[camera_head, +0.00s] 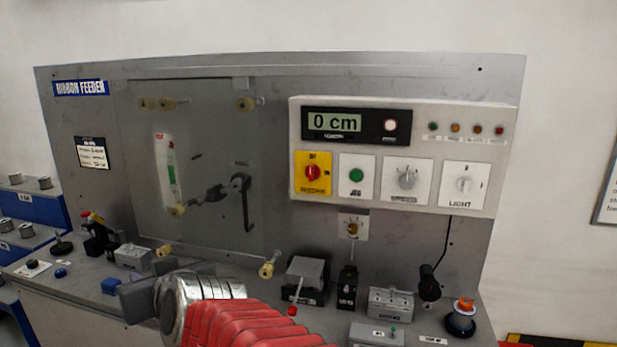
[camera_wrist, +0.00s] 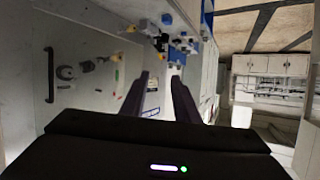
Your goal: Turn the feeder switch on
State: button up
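A white control box (camera_head: 296,135) is fixed on the right of the grey ribbon feeder panel (camera_head: 400,270). On it, a red rotary switch (camera_head: 313,173) sits on a yellow plate with small markings, below a display reading "0 cm". Its plate lettering is too small to read surely, so I cannot tell which way it is set. My gripper (camera_head: 135,295) is low and left of the box, over the bench and well apart from the switch. In the wrist view my gripper (camera_wrist: 160,95) has its two dark fingers apart with nothing between them. The switch is not seen there.
A green button (camera_head: 356,175), a grey knob (camera_head: 406,179) and a light switch (camera_head: 464,184) sit right of the red switch.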

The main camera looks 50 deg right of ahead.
jog(key=w+d+r+m+t+h, duration=0.15)
jog(key=d+r+h, duration=0.25)
jog(key=d, duration=0.4)
jog(key=m+g+h, duration=0.8)
jog(key=m+h, duration=0.1)
jog(key=h, duration=0.1)
send_near(310, 173)
jog(key=v, duration=0.6)
jog(key=shift+f, duration=0.3)
jog(key=shift+d, duration=0.1)
jog(key=shift+r+x, duration=0.1)
jog(key=shift+x, duration=3.35)
jog(key=shift+r+x, duration=0.15)
jog(key=shift+x, duration=3.25)
jog(key=shift+c, duration=0.3)
grip_shut()
